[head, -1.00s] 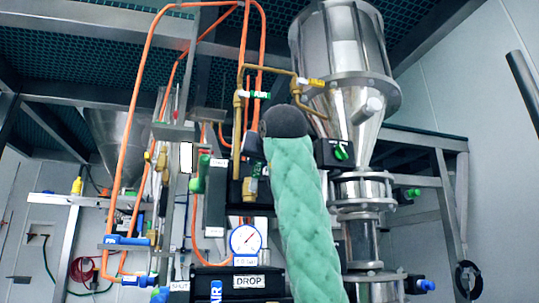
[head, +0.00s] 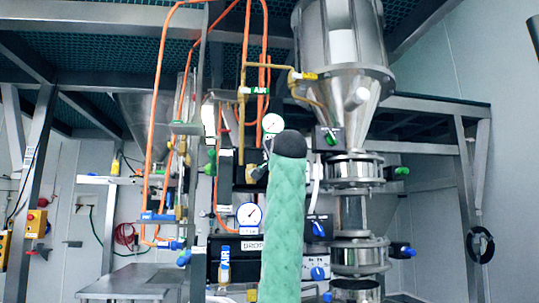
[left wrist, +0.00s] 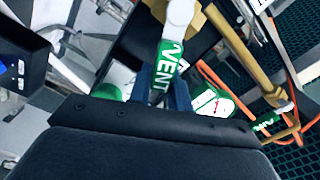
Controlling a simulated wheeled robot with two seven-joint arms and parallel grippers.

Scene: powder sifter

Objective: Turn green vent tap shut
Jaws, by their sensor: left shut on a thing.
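The green vent tap, with white VENT lettering on its handle (left wrist: 167,68), shows in the left wrist view. Its white end points up and away. My left gripper (left wrist: 163,94) is shut on the handle, with blue finger parts on both sides of its lower end. I cannot tell the tap's exact angle there. My right gripper is not in view.
A round gauge (head: 273,123) sits close above my left gripper, and a second gauge (head: 249,214) is lower left. Orange hoses (head: 160,110) and brass pipe (head: 243,110) run nearby. The steel hopper (head: 343,60) stands right. A metal table (head: 135,282) is lower left.

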